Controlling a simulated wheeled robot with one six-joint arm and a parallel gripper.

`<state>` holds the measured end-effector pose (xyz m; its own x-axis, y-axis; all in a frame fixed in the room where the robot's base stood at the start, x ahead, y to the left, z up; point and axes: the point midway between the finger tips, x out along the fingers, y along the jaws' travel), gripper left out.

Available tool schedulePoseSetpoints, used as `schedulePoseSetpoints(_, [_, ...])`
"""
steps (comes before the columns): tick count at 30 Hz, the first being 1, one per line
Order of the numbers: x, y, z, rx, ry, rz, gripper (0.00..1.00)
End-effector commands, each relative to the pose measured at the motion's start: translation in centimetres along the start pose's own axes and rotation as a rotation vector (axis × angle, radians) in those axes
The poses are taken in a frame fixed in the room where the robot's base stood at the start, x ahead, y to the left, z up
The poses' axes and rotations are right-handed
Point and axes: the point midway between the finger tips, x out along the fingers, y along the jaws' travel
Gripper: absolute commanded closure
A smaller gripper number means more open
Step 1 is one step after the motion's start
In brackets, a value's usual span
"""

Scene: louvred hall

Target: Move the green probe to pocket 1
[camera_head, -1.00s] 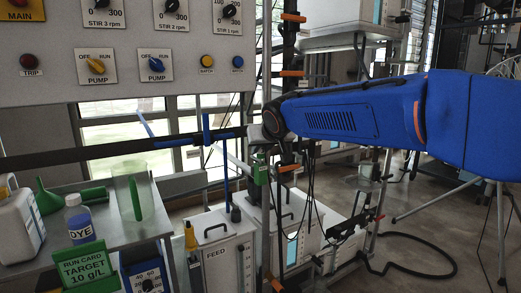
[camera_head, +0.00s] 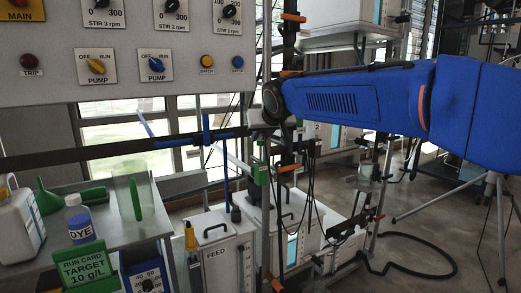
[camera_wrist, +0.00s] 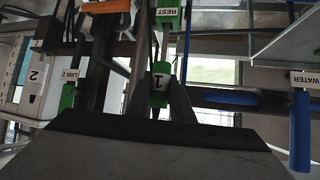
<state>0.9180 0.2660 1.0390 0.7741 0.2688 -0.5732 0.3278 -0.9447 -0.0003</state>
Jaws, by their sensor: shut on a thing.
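In the wrist view, my gripper (camera_wrist: 162,101) reaches up from the bottom edge with its two dark fingers close together. A green piece with a pale tag marked "1" (camera_wrist: 160,82) shows between the fingertips; I take it as the green probe, held in the fingers. Its far end is hard to make out. A green holder labelled REST (camera_wrist: 167,14) is beyond it, upside down in this view. A green part labelled LINK 2 (camera_wrist: 68,94) is to the left. I cannot make out pocket 1 for certain. In the head view, my arm mostly hides the gripper.
A bench (camera_head: 182,218) at left carries a dye bottle (camera_head: 80,220), a clear cylinder (camera_head: 134,194) and a funnel. A control panel (camera_head: 190,35) hangs above. A FEED tank (camera_head: 222,250) stands below. Thin posts and hanging cables surround the gripper. A blue WATER tube (camera_wrist: 300,130) is at right.

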Motion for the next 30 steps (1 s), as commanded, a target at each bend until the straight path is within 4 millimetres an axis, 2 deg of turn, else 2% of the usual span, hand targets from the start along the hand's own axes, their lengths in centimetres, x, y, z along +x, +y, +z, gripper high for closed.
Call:
schedulePoseSetpoints(21, [-4.0, 0.0, -5.7, 0.000, 0.001, 0.000, 1.00])
schedulePoseSetpoints(30, [-4.7, 0.0, -6.7, 0.000, -0.001, 0.000, 1.00])
